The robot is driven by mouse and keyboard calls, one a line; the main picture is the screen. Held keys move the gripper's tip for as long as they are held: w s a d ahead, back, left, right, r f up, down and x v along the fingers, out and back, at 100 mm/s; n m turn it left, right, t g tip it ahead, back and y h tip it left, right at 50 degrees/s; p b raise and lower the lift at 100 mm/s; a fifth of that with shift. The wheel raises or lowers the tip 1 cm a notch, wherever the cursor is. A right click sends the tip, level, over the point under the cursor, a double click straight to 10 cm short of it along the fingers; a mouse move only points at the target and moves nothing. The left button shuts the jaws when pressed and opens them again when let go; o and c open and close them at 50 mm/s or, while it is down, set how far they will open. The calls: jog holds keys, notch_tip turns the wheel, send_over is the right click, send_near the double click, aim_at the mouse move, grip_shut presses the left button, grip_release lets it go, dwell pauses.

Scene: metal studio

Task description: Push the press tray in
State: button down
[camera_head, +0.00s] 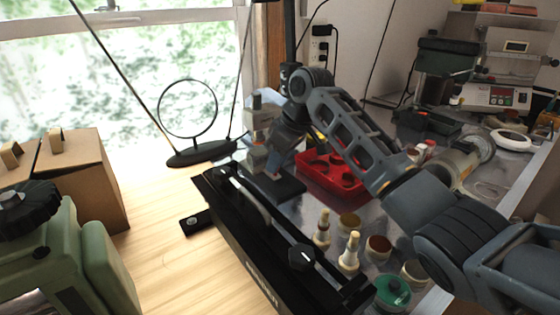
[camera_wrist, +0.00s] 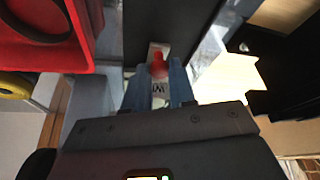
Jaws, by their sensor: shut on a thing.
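A dark flat plate, which looks like the press tray (camera_head: 285,188), lies by the rear end of the black rail, left of the red tray. In the wrist view the dark plate (camera_wrist: 168,18) runs straight ahead of the fingers. My gripper (camera_head: 275,167) is low over this plate, pointing down. In the wrist view its two bluish fingers (camera_wrist: 160,75) are shut on a small white piece with a red spot (camera_wrist: 158,62). I cannot tell whether this piece is fixed to the plate. A pale grey upright device (camera_head: 257,122), perhaps the press, stands just behind, partly hidden by my arm.
A red tray with round holes (camera_head: 333,178) is close on the right. A long black rail with knobs (camera_head: 262,235) runs along the front. Several small brushes and jars (camera_head: 349,250) stand nearer. A ring stand (camera_head: 200,152) is at left; the wooden surface (camera_head: 165,225) there is mostly clear.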

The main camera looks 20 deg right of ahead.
jog(key=c, duration=0.9)
grip_release()
jog(key=shift+w, duration=0.2)
jog(key=shift+c, duration=0.2)
jog(key=shift+r, duration=0.1)
jog(key=v, duration=0.7)
jog(key=shift+r, duration=0.3)
jog(key=shift+s, duration=0.2)
